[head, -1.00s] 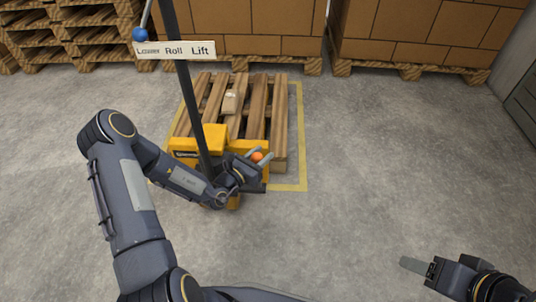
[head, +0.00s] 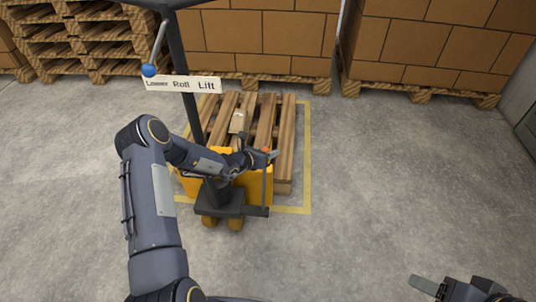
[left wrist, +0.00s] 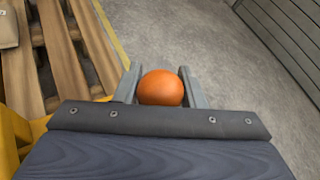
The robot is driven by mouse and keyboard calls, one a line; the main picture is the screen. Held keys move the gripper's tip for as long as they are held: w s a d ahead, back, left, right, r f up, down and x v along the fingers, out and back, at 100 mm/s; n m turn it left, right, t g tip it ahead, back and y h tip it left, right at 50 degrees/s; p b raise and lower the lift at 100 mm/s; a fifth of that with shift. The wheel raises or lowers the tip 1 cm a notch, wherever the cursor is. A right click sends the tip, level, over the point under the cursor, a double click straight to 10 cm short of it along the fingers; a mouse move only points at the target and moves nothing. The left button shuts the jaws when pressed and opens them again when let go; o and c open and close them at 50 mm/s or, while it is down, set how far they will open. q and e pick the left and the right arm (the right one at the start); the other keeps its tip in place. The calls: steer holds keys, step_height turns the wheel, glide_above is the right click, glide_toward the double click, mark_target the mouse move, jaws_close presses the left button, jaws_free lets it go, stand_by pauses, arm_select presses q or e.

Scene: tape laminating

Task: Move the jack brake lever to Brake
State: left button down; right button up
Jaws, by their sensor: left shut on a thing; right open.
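The brake lever's orange knob (left wrist: 161,88) sits between the two fingers of my left gripper (left wrist: 161,86) in the left wrist view. My left gripper (head: 270,154) is shut on it at the right side of the yellow pallet jack (head: 258,184). A thin rod runs below the knob towards the jack's dark base (head: 222,207) and looks near upright. No Brake marking is readable. My right gripper (head: 428,288) is open and empty at the lower right; part of it is cut off by the picture edge.
A wooden pallet (head: 285,150) with a small box (head: 238,121) lies beyond the jack, inside a yellow floor outline. A blue-knobbed lever (head: 149,70) and a Lower/Roll/Lift sign (head: 183,85) are on the dark upright post. Stacked cartons (head: 250,45) stand behind. Floor to the right is clear.

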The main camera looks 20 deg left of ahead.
arm_select(q)
steer(key=shift+f, duration=0.3)
steer(key=c, duration=1.3)
jaws_free()
steer(key=shift+o, duration=1.3)
steer(key=shift+w+f, duration=0.1)
steer(key=shift+o, duration=0.5)
steer(key=shift+r, duration=0.2)
steer(key=p+v, duration=0.2)
steer(key=v, duration=0.5)
steer(key=shift+s, duration=0.35)
steer(key=shift+a+r, duration=0.1)
